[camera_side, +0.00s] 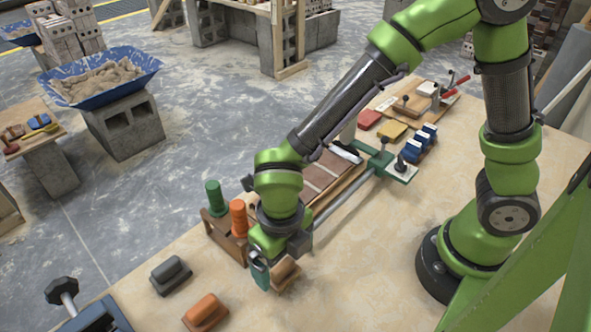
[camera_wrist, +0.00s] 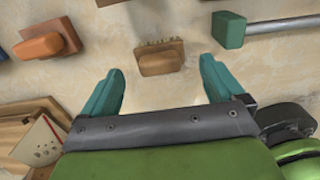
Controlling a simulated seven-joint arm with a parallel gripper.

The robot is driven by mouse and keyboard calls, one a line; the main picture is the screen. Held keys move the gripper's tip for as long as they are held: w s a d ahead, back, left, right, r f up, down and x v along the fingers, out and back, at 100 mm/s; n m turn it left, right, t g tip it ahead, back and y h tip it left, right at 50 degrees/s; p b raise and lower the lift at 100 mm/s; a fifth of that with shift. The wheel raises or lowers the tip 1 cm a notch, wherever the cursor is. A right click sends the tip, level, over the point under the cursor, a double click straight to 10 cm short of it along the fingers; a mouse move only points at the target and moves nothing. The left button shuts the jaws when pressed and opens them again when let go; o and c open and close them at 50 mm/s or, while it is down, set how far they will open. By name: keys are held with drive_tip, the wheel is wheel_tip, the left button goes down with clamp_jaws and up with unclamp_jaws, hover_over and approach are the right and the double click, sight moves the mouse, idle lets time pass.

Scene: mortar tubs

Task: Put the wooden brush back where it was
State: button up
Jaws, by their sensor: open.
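The wooden brush (camera_wrist: 160,58) lies on the pale tabletop in the wrist view, a brown block with a ragged bristle edge on its far side. In the side view a brown block that looks like the brush (camera_side: 287,272) is low beside my gripper (camera_side: 263,274), partly covered by it. My gripper (camera_wrist: 161,67) has two teal fingers spread wide. The brush sits just ahead of and between the fingertips, with a gap on both sides; neither finger appears to touch it. The spot where the brush was before cannot be told from these frames.
A grey float (camera_side: 171,275) and an orange float (camera_side: 205,312) lie on the near left tabletop. A wooden rack holds a green spool (camera_side: 214,198) and an orange spool (camera_side: 239,218).

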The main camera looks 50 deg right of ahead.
sight(283, 266)
wheel_tip(283, 266, up, 8)
drive_tip(key=d+r+n+t+y, duration=0.1)
drive_tip(key=d+r+n+t, duration=0.2)
drive_tip(key=d+n, duration=0.7)
drive_tip(key=d+r+n+t+y, duration=0.1)
drive_tip(key=d+r+n+t, duration=0.3)
drive_tip(key=n, duration=1.7)
drive_tip(key=shift+s+d+r+n, duration=0.4)
drive_tip(key=shift+d+r, duration=1.7)
drive_tip(key=shift+d, duration=1.3)
